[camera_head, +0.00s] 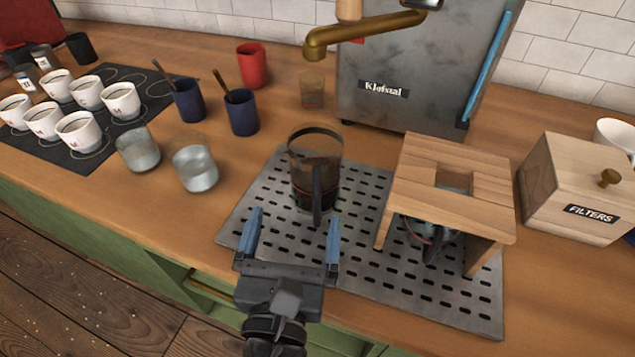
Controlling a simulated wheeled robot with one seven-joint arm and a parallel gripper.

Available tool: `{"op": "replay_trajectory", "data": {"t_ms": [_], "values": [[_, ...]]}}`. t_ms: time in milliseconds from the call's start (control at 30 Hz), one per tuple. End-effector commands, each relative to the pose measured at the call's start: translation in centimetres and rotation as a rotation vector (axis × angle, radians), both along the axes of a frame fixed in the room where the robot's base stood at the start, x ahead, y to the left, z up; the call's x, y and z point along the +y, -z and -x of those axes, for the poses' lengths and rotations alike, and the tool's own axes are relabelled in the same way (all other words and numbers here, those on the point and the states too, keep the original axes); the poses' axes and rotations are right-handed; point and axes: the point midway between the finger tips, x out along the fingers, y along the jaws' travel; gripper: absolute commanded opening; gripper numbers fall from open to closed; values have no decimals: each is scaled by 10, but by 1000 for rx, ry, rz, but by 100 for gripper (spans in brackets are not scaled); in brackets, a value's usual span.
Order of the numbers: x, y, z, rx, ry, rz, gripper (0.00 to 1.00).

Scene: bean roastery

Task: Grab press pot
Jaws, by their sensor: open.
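The press pot (316,172) is a clear glass cylinder with a dark band low on it and a dark handle facing me. It stands upright on the perforated metal drip tray (272,190). My gripper (293,236) is open and empty, with two blue fingers pointing toward the pot. It is on the near side of the pot, and in the picture the right fingertip lies just below the handle. Whether it touches the handle cannot be told. The pot's far side is hidden.
A wooden stand (455,170) with a glass vessel (428,232) under it stands right of the pot. Two glasses (195,167) and blue cups (242,112) are to the left. A steel machine (405,75) stands behind, and a wooden filters box (575,185) is at right.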

Motion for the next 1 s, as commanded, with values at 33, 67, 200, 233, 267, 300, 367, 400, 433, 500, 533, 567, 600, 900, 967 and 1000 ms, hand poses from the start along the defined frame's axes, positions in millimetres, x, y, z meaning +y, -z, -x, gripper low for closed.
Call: {"op": "replay_trajectory", "data": {"t_ms": [33,67,200,233,267,300,367,400,433,500,533,567,600,900,967,1000], "values": [[-5,-2,-6,5,18,16,100],[-6,-2,-9,7,24,24,100],[-10,-3,-23,11,33,35,100],[-11,-3,-27,11,33,35,100],[-12,-3,-30,11,33,35,100],[-12,-3,-33,11,33,35,100],[-13,-4,-38,11,31,34,100],[-14,-4,-42,10,32,33,100],[-15,-5,-46,10,32,33,100],[-17,-6,-56,10,32,33,100],[-18,-7,-61,10,32,33,100],[-19,-7,-65,10,31,33,100],[-20,-7,-71,10,32,32,100],[-22,-5,-86,11,29,32,100],[-22,-5,-86,11,29,32,100],[-22,-5,-86,11,29,32,100]]}}
